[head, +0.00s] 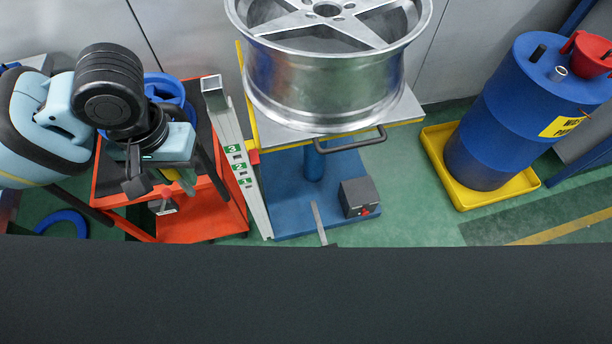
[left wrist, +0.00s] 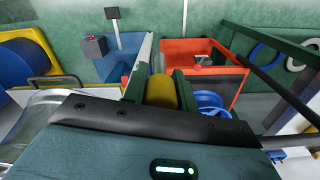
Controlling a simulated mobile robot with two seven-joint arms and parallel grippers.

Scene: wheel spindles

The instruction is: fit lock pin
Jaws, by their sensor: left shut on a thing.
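My left gripper (head: 158,177) is over the red cart on the left of the head view. In the left wrist view its two dark fingers are shut on a yellow cylinder (left wrist: 161,92), which appears to be the lock pin's grip. My right gripper is not in view.
A silver wheel (head: 325,85) sits on the blue lift table (head: 275,205), which has a grey pedal box (head: 359,197). The red cart (head: 205,215) stands left of the post. A blue drum (head: 500,120) in a yellow tray (head: 467,198) is at the right.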

